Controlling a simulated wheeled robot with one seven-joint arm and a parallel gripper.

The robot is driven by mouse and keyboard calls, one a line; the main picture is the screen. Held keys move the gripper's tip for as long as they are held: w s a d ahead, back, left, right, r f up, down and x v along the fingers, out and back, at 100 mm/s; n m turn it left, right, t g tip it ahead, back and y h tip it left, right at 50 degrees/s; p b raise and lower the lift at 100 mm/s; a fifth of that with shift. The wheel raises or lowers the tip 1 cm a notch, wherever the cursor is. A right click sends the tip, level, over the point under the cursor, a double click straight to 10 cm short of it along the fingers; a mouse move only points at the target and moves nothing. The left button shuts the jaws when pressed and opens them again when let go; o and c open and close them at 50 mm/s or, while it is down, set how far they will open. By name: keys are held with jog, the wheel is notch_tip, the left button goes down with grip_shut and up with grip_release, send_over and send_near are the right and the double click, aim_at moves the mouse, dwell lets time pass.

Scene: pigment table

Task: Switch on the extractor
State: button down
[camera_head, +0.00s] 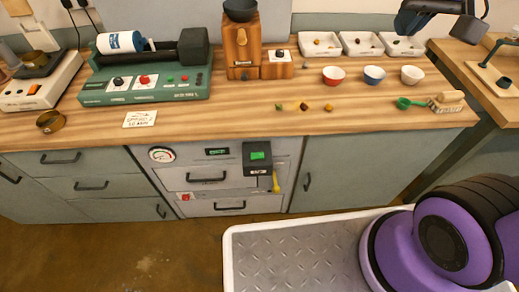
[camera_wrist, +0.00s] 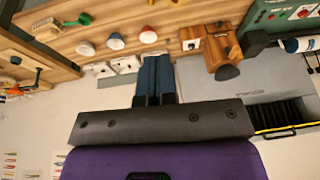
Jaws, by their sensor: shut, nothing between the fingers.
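A grey unit (camera_head: 175,172) with a round gauge and two drawer handles is set into the cabinet front. A black switch box (camera_head: 257,169) with a green button (camera_head: 257,155) is on its upper right, with a yellow part hanging beside it. I cannot read whether it is on. A grey hood-like panel (camera_wrist: 215,90) with black slats (camera_wrist: 280,112) shows in the wrist view; its lettering is too small to read surely. My gripper (camera_wrist: 157,60) is shut and empty, above the back of the table. In the head view my dark wrist is at the top right, far from the switch box.
On the wooden table (camera_head: 225,122) stand a green machine (camera_head: 150,95), a wooden grinder (camera_head: 242,50), white trays (camera_head: 362,44) and small bowls (camera_head: 373,75). The floor before the cabinet's left half is clear.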

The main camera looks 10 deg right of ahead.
jog(key=w+a+f+g, duration=0.1)
jog(key=w+a+f, duration=0.4)
jog(key=w, duration=0.1)
jog(key=g+h, duration=0.2)
jog(key=g, duration=0.1)
send_over(261, 155)
jog(key=a, duration=0.2)
notch_tip(261, 155, down, 27)
jog(key=shift+s+a+r, duration=0.1)
jog(key=shift+a+r, duration=0.05)
jog(key=shift+a, duration=0.05)
jog(key=f, duration=0.4)
jog(key=d+f, duration=0.1)
jog(key=f, duration=0.4)
jog(key=d+f, duration=0.1)
jog(key=f, duration=0.4)
jog(key=shift+r, duration=0.1)
